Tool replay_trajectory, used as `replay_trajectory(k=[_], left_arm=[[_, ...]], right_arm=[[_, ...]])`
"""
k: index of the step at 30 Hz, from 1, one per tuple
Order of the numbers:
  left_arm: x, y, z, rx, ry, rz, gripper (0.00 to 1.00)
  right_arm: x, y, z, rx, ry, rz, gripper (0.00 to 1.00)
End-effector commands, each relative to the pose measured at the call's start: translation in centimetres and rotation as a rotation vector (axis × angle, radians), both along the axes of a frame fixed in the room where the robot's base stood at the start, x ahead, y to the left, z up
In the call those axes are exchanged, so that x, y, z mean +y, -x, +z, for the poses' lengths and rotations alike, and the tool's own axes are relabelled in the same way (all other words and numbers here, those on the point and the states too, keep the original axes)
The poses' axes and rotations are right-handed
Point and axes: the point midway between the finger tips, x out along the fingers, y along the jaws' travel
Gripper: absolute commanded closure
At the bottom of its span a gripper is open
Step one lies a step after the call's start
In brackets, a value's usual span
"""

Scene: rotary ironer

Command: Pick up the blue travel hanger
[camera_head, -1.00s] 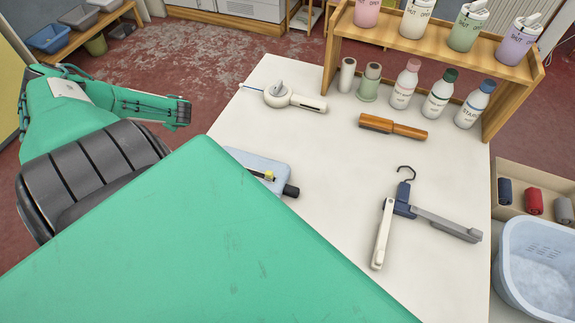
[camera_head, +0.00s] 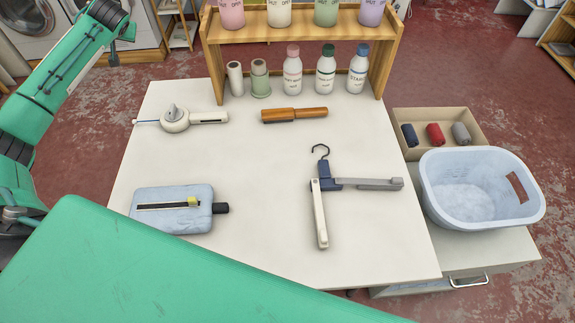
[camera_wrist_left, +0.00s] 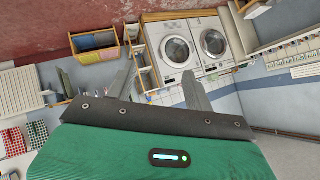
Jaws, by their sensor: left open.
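The travel hanger (camera_head: 331,184) lies on the right part of the white table in the head view. It has a blue centre piece, a dark hook pointing away, one white arm toward the near edge and one grey arm to the right. Nothing touches it. My left gripper shows in the left wrist view (camera_wrist_left: 158,92) with its two fingers spread apart and nothing between them. It faces washing machines across the room, away from the table. In the head view my left arm is at the left edge and its fingers are not visible. My right gripper is not in view.
A light blue device (camera_head: 172,222), a white tool (camera_head: 178,120) and a wooden-handled brush (camera_head: 294,115) lie on the table (camera_head: 262,160). A wooden shelf (camera_head: 213,60) with bottles stands at the back. A blue basket (camera_head: 480,228) and a box of rolls (camera_head: 472,120) are at right.

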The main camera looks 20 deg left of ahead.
Motion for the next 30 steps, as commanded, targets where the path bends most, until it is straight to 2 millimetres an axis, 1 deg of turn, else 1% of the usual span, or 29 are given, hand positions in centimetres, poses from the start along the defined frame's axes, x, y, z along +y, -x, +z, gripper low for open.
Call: replay_trajectory(k=[1,2,3,5,6,8,9,11,12,14,15,17,18,20,21,23,24,26,27,29,30], left_arm=[[-0.6,-0.9,2.8,-0.076,0.040,0.031,0.47],[-1.0,-1.3,4.2,-0.118,0.065,0.050,0.47],[-1.4,-1.7,6.1,-0.171,0.099,0.077,0.47],[-2.0,-2.2,9.0,-0.252,0.151,0.115,0.47],[-2.4,-2.5,10.9,-0.304,0.186,0.140,0.47],[-3.0,-2.8,13.8,-0.382,0.241,0.176,0.47],[-3.4,-2.8,15.8,-0.435,0.279,0.197,0.47],[-4.1,-2.9,18.7,-0.511,0.336,0.229,0.47],[-4.5,-2.8,20.6,-0.560,0.376,0.251,0.47],[-5.1,-2.6,23.3,-0.631,0.437,0.281,0.47],[-5.7,-2.5,25.0,-0.675,0.478,0.297,0.47],[-6.7,-2.3,27.3,-0.732,0.542,0.319,0.47],[-7.6,-2.3,28.6,-0.763,0.588,0.331,0.47],[-9.6,-2.4,30.2,-0.798,0.661,0.345,0.47],[-11.8,-3.0,30.8,-0.804,0.719,0.347,0.47],[-15.7,-4.2,29.8,-0.765,0.785,0.343,0.47],[-18.3,-5.1,28.6,-0.725,0.816,0.335,0.47],[-22.0,-6.2,26.3,-0.653,0.845,0.321,0.47],[-24.5,-6.8,24.5,-0.600,0.859,0.310,0.47],[-28.4,-7.4,21.6,-0.514,0.874,0.290,0.47],[-31.1,-7.7,19.5,-0.452,0.882,0.275,0.47]], right_arm=[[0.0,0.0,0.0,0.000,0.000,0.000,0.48],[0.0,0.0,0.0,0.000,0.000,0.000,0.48],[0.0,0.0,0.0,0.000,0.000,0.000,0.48],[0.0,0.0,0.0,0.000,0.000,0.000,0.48],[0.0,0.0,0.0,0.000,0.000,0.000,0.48],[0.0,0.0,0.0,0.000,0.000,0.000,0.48],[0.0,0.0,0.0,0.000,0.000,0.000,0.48],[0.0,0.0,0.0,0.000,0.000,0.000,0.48],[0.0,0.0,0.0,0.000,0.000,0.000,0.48],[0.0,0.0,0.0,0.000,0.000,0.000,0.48],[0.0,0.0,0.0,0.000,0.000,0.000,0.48],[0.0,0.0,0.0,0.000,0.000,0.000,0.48],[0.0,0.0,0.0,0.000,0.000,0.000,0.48],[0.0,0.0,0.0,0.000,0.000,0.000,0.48],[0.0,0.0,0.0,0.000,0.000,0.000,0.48],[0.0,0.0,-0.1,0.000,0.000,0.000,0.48],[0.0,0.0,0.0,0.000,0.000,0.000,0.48],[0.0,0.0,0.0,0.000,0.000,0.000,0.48],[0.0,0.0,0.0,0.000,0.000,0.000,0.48],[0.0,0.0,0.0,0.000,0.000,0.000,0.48],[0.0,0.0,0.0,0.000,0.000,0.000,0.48]])
